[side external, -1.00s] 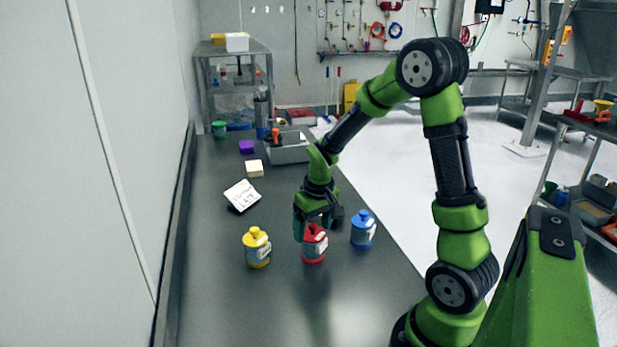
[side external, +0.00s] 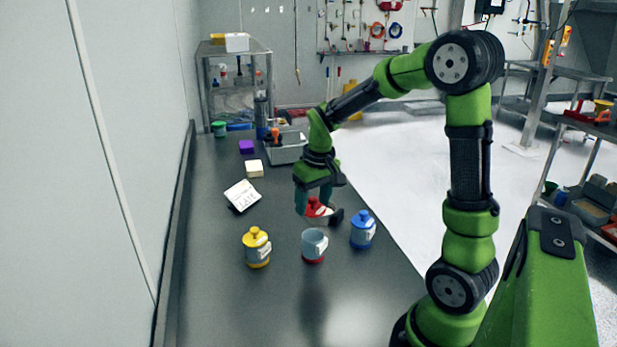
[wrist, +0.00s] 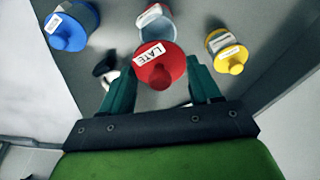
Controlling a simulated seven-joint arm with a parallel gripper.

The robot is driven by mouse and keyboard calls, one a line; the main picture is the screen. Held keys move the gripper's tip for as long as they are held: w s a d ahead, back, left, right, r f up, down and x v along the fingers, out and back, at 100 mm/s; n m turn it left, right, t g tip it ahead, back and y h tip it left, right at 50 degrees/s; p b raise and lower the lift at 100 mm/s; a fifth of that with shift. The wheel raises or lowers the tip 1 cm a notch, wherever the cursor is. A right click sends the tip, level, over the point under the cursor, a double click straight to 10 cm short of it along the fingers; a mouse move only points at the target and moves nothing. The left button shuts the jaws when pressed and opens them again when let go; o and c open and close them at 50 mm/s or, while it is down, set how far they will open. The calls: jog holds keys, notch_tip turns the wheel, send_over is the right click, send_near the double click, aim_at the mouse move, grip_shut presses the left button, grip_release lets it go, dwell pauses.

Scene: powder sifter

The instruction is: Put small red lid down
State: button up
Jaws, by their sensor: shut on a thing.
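The small red lid (side external: 315,208) is in my gripper (side external: 314,208), held above the table behind the open jar. In the wrist view the lid (wrist: 158,65) has a white "LATE" label and sits between the two teal fingers of my gripper (wrist: 160,78). The jar (side external: 314,245) with a red base stands upright and uncovered on the table, below and in front of the lid. In the wrist view this jar (wrist: 157,22) is partly hidden behind the lid.
A yellow-lidded jar (side external: 256,248) stands left of the open jar and a blue-lidded jar (side external: 363,230) to its right. A white labelled block (side external: 242,195), a cream block (side external: 254,168) and a purple block (side external: 246,147) lie farther back. The table's front (side external: 240,310) is clear.

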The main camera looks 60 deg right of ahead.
jog(key=shift+r, duration=0.7)
jog(key=w+d+f, duration=0.2)
jog(key=w+f, duration=0.1)
jog(key=w, duration=0.3)
jog(key=w+d+f, duration=0.2)
jog(key=w, duration=0.4)
send_over(267, 223)
jog(key=f, duration=0.9)
jog(key=shift+s+f, duration=0.2)
jog(key=shift+f, duration=0.1)
jog(key=shift+f, duration=0.1)
jog(key=o, duration=1)
